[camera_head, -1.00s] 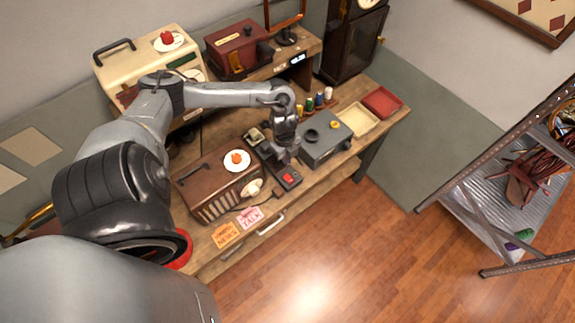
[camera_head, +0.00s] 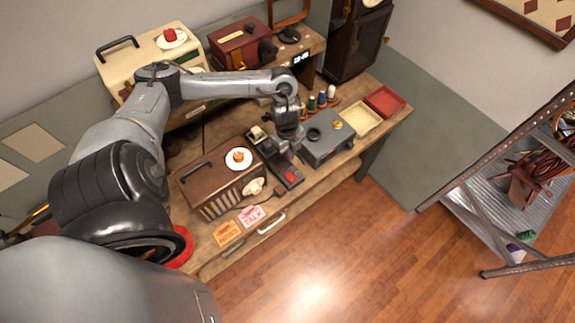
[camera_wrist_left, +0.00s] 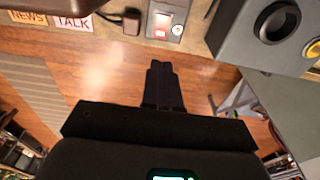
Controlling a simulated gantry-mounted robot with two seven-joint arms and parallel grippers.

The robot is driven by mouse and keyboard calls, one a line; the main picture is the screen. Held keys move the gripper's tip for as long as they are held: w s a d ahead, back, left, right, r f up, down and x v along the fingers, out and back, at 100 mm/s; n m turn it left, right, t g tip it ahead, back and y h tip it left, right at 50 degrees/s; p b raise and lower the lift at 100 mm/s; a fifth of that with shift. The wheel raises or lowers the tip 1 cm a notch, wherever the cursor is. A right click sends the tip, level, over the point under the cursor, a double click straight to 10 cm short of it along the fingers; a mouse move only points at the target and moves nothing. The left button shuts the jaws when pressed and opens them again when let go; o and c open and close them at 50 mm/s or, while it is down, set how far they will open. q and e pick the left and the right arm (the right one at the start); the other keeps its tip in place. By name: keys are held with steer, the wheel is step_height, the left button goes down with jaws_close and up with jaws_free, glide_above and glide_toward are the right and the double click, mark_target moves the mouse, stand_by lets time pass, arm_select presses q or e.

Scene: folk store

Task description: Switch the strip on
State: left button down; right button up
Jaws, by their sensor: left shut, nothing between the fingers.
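The power strip (camera_head: 296,182) is a dark bar on the workbench, between the brown radio and the grey box, with a red switch (camera_head: 291,177) near its front end. In the left wrist view the end of the strip (camera_wrist_left: 168,18) is at the top, with red on its face. Whether the switch is on or off cannot be told. My left gripper (camera_head: 291,154) is just above and behind the red switch in the head view. In the wrist view its dark fingers (camera_wrist_left: 161,68) are together and empty, pointing toward the strip's end. My right gripper is not in view.
The brown radio (camera_head: 222,190) with a plate on top stands left of the strip. The grey box (camera_head: 326,146) is close on its right. NEWS (camera_head: 227,234) and TALK (camera_head: 252,216) cards lie at the front edge. A metal shelf (camera_head: 475,205) stands at right.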

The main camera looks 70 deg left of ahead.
arm_select(q)
steer(key=shift+d, duration=0.15)
stand_by(0.3)
glide_toward(293, 180)
steer(key=f, duration=0.5)
steer(key=shift+d+p, duration=0.35)
steer(key=shift+f, duration=0.85)
